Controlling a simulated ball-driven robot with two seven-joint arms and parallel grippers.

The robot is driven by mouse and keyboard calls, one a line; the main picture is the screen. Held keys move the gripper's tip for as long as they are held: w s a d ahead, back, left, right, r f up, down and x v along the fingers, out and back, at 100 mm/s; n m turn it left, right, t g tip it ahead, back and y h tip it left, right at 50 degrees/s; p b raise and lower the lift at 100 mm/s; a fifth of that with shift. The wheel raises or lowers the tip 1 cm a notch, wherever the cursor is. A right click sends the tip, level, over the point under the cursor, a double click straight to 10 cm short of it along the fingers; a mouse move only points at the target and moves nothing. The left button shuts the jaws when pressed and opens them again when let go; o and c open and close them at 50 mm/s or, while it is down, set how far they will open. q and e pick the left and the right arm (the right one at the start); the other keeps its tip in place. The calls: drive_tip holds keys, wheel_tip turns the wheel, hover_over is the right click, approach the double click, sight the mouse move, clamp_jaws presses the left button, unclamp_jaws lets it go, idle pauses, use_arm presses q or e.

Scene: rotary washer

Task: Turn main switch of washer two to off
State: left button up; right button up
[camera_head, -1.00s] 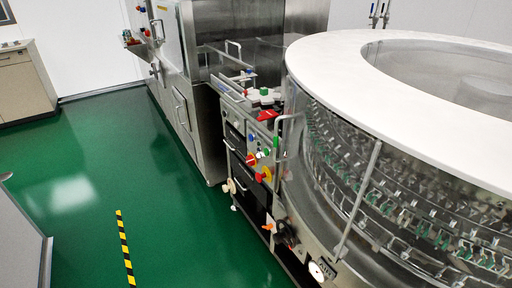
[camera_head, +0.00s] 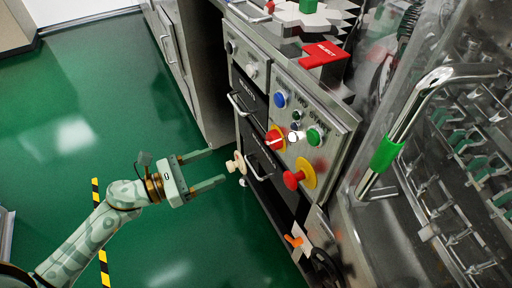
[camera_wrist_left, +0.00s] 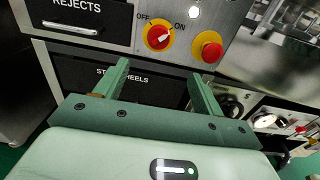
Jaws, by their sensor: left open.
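The main switch is a red rotary knob on a yellow plate (camera_head: 275,139) on the washer's front panel. In the left wrist view the switch (camera_wrist_left: 158,38) sits between the labels OFF and ON, and its white mark points up and right, toward ON. My left gripper (camera_head: 217,165) is open and empty, to the left of the panel and apart from the switch. In the left wrist view its fingers (camera_wrist_left: 160,74) point up toward the panel, below the switch. My right gripper is not in view.
A red mushroom button on a yellow plate (camera_head: 307,173) is close beside the switch. Blue (camera_head: 280,100) and green (camera_head: 314,136) buttons are above it. A cream knob (camera_head: 235,163) juts out near my fingertips. A bent rail (camera_head: 410,110) stands at right. Green floor is open at left.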

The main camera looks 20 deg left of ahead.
sight(267, 142)
use_arm(q)
drive_tip(key=x, duration=0.8)
drive_tip(key=b+x, duration=0.1)
drive_tip(key=x, duration=0.7)
drive_tip(key=shift+w+a+r, duration=0.1)
drive_tip(key=shift+r, duration=0.15)
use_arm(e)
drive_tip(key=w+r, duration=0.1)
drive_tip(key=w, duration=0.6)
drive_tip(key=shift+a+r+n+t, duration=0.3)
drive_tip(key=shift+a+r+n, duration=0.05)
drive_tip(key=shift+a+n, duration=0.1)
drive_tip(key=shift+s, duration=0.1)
use_arm(q)
drive_tip(key=c, duration=1)
